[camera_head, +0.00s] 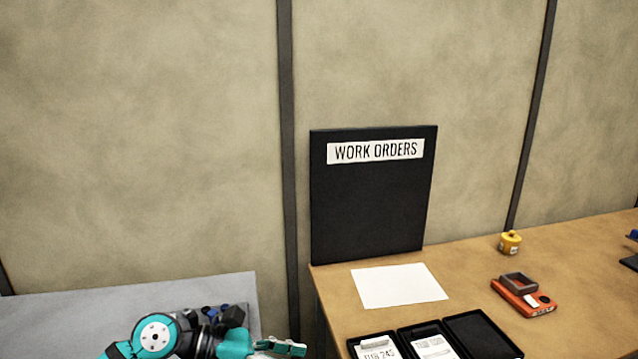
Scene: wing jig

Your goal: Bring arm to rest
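My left arm, teal and black, comes in at the bottom left. What looks like its gripper (280,347) shows at the bottom edge, in the gap between the grey table (60,313) and the wooden table (590,240). It is small and partly cut off, so I cannot tell whether it is open or shut. I see nothing clearly held in it. My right gripper is out of view.
The wooden table bears a black "WORK ORDERS" board (370,210), white sheet (398,286), black trays (483,334), orange device (524,297) and yellow object (510,243). Dark items (233,316) lie on the grey table behind my arm. A wall stands behind.

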